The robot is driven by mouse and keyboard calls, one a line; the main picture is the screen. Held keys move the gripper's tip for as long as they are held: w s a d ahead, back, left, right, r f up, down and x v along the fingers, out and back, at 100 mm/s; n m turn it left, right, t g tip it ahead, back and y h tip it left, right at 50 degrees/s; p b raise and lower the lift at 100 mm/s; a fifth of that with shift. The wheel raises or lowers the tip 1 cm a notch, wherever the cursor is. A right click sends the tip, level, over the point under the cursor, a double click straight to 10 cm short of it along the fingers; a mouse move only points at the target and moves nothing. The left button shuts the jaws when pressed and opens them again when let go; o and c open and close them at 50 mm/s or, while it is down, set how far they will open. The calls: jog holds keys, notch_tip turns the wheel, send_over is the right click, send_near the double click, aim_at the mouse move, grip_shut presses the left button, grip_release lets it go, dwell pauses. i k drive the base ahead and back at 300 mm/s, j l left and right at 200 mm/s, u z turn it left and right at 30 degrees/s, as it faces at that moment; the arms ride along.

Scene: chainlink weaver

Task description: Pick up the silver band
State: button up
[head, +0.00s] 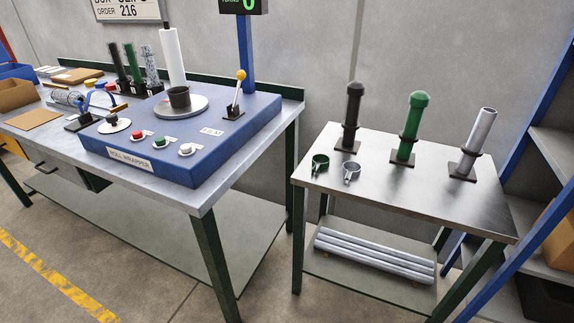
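The silver band (351,172) is a small grey ring with a tab. It lies on the metal top of the small table (430,195), near its left front edge. A similar green band (320,163) lies just to its left, with a small gap between them. My gripper does not show in the head view, so I cannot see whether it is open or shut.
Black (353,118), green (410,130) and silver (478,140) posts stand on square bases behind and right of the bands. The blue roll wrapper (215,150) is on the left bench. Grey pipes (375,255) lie on the lower shelf. The table's front middle is clear.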

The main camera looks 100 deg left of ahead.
aim_at(354, 174)
jog(key=u, duration=2.9)
